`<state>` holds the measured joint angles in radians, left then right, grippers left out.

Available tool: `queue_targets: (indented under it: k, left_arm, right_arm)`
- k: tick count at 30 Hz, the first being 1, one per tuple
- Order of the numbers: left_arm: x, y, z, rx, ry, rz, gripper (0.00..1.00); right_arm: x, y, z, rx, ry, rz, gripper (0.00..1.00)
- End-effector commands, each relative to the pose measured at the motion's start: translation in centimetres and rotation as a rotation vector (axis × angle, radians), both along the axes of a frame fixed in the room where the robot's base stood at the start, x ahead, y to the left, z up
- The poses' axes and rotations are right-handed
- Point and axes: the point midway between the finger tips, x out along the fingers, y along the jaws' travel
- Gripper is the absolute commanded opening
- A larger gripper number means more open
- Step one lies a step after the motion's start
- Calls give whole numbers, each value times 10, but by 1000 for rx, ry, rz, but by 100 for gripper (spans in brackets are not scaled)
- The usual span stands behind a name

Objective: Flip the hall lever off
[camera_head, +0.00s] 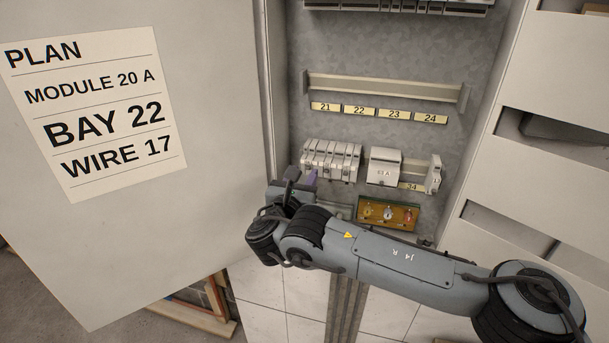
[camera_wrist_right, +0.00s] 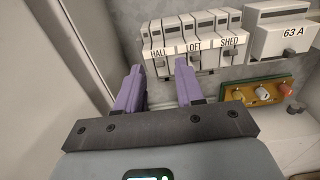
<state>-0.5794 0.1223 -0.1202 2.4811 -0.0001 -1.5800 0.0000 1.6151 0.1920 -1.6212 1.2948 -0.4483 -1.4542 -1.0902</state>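The hall lever (camera_wrist_right: 161,66) is a small dark toggle under the HALL label, on the leftmost of the white breakers (camera_head: 331,159). My right gripper (camera_wrist_right: 160,76) is open, its two purple fingers apart and nothing held between them. In the right wrist view its fingertips lie on either side of the hall lever, the right one overlapping the area below LOFT. I cannot tell whether they touch anything. In the head view the right gripper (camera_head: 304,178) is just below the left end of the breaker row, mostly hidden by my wrist. My left gripper is not in view.
Loft (camera_wrist_right: 194,60) and shed (camera_wrist_right: 232,53) levers sit close to the right. The open cabinet door (camera_head: 215,110) with a paper plan (camera_head: 95,110) stands at left.

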Motion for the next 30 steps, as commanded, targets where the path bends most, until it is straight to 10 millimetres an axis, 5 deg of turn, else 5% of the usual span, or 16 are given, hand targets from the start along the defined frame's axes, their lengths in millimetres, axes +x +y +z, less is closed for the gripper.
queue_targets:
  k: [16, 24, 30]
  left_arm:
    - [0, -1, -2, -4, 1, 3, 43]
    - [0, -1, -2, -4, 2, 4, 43]
    - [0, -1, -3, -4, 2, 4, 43]
  right_arm:
    - [17, -6, 0, -1, 0, 1, 37]
    - [17, -6, 0, -1, 0, 1, 0]
    - [17, -6, -1, -1, -1, 0, 0]
